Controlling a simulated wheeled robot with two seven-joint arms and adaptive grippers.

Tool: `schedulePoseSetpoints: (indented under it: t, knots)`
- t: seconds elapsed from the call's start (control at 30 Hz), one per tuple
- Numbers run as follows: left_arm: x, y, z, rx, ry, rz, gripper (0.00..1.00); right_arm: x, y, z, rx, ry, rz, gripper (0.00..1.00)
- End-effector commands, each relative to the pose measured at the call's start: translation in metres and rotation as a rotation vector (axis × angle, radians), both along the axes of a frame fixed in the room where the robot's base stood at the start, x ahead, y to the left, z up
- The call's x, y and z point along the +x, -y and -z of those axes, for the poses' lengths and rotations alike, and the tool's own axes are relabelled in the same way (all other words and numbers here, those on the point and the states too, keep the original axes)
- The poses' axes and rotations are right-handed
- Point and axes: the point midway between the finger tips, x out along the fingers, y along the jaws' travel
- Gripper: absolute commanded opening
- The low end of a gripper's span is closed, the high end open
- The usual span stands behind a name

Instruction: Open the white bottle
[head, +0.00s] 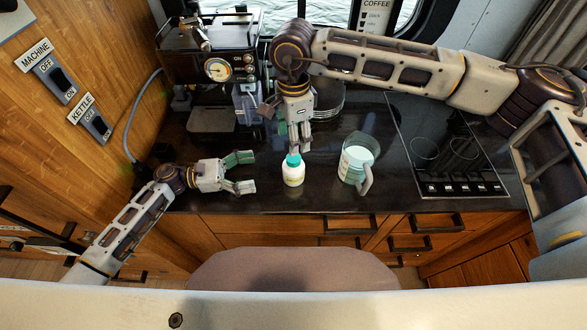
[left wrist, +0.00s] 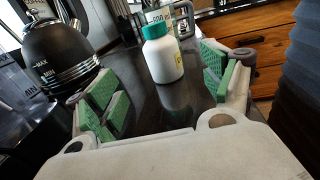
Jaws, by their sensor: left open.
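The white bottle (head: 293,175) with a teal cap (head: 293,160) stands upright on the dark counter near its front edge. It also shows in the left wrist view (left wrist: 163,62), beyond my left fingers. My left gripper (head: 247,172) is open and empty, left of the bottle and apart from it, fingers pointing toward it. Its green-padded fingers frame the left wrist view. My right gripper (head: 290,135) points down from above, its fingers just above and behind the cap. Whether they touch the cap or how far they are apart is unclear.
A glass measuring jug (head: 357,162) stands close to the right of the bottle. A hob (head: 450,150) lies further right. A coffee machine (head: 210,55) stands at the back left. A black kettle (left wrist: 62,50) shows in the left wrist view. The counter between left gripper and bottle is clear.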

Motion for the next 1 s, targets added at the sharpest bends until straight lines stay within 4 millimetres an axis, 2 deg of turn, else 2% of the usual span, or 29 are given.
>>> schedulePoseSetpoints:
  t: [0.27,0.47,1.0]
  knots:
    - [0.000,0.001,0.000,0.000,0.000,0.000,0.82,0.000,0.000,0.000,0.000,0.000,0.000,0.56]
    - [0.001,0.009,0.000,-0.002,0.000,0.001,0.82,0.000,0.000,0.000,0.000,0.000,0.000,0.56]
    - [0.009,0.068,-0.001,-0.002,0.000,0.000,0.82,0.000,0.000,0.000,0.000,0.000,0.000,0.56]
